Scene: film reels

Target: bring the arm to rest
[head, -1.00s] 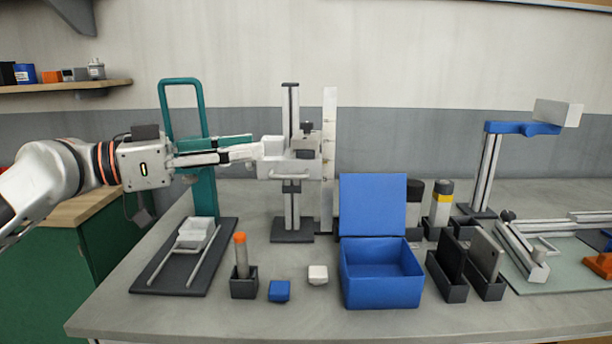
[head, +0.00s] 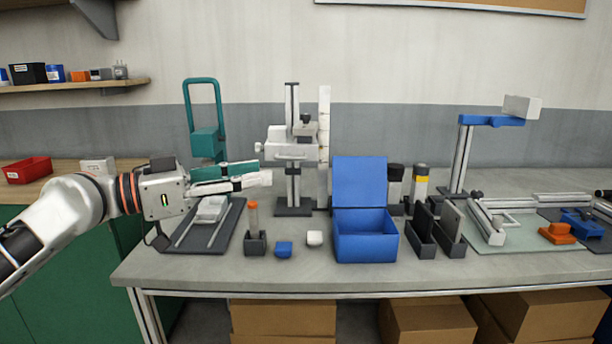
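My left arm (head: 70,212) comes in from the left and reaches level across the left end of the bench. The gripper looks open, with nothing seen between the fingers. It is in front of the teal press (head: 208,143) and above the dark base plate with rails (head: 190,240). The fingers hide the lower part of the press. My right gripper is not in view.
The grey bench (head: 330,282) holds a white-and-grey upright stand (head: 293,190), an orange-topped tube in a dark holder (head: 255,243), a blue open box (head: 367,247), a blue block (head: 284,249) and a white block (head: 314,238). A red tray (head: 27,170) sits on the side counter.

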